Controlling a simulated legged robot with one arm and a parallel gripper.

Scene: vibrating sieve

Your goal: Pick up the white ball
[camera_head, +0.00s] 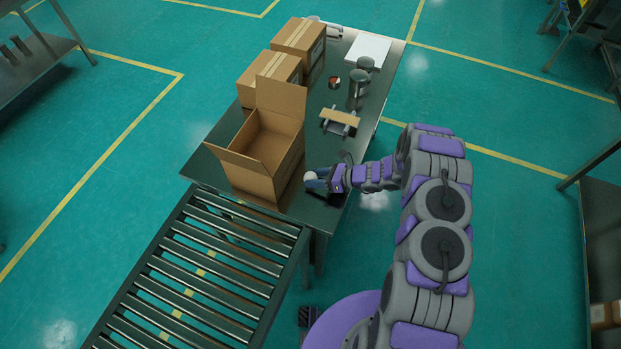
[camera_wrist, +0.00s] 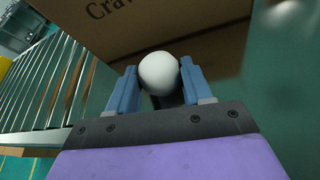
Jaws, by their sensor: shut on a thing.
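The white ball (camera_wrist: 159,73) sits between the two blue fingers of my gripper (camera_wrist: 159,84) in the wrist view. The fingers are shut on it, one on each side. In the head view my gripper (camera_head: 316,182) is at the near right end of the metal table (camera_head: 325,214), to the right of the open cardboard box. The ball (camera_head: 310,176) shows there as a small pale spot at the fingertips. I cannot tell whether the ball touches the table.
An open, empty cardboard box (camera_head: 262,150) stands left of my gripper, its printed side close in the wrist view (camera_wrist: 185,25). Closed boxes (camera_head: 300,38), a small stand (camera_head: 340,117) and metal cylinders (camera_head: 358,88) are farther back. A roller conveyor (camera_head: 205,260) adjoins the table's near end.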

